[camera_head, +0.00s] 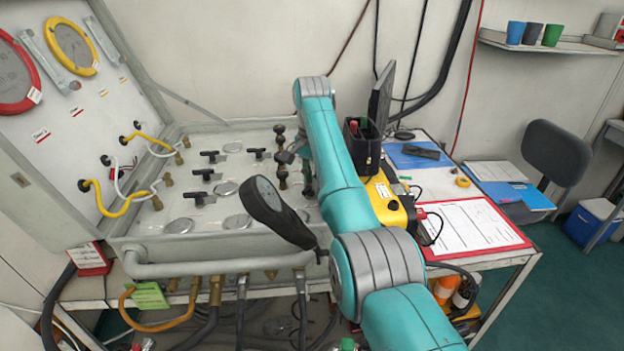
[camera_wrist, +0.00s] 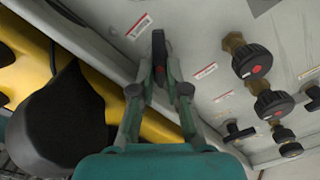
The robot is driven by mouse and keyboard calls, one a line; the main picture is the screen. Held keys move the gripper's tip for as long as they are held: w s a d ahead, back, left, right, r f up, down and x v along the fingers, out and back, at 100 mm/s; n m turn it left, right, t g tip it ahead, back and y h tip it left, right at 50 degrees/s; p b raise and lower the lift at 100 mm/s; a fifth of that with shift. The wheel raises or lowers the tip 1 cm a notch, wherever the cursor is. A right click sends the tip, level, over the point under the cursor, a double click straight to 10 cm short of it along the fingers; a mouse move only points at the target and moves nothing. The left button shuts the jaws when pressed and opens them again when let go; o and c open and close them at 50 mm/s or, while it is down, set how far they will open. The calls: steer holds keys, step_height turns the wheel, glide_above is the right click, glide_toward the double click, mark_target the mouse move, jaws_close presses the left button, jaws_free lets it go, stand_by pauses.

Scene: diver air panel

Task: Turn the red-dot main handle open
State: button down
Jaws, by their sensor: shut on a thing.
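The red-dot main handle (camera_wrist: 158,46) is a dark bar standing out from the grey panel (camera_wrist: 205,30); a red mark shows on it near my fingertips. My gripper (camera_wrist: 160,76) is shut on this handle, with one finger on each side. In the head view my gripper (camera_head: 306,186) is mostly hidden behind my teal arm, low over the right part of the panel (camera_head: 150,245). I cannot make out the gripped handle in the head view.
Round black knobs on brass stems (camera_wrist: 252,62) stand to the right of my fingers. Several black T-handles (camera_head: 200,173) sit further left on the panel. A dark paddle-shaped thing (camera_head: 272,208) stands close by. A yellow case (camera_head: 388,207) lies right of my arm.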

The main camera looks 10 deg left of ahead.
steer(key=n, duration=0.4)
steer(key=shift+a, duration=0.1)
steer(key=shift+n, duration=1.6)
steer(key=c, duration=1.4)
jaws_free()
steer(key=shift+c, duration=0.2)
step_height(320, 180, up, 12)
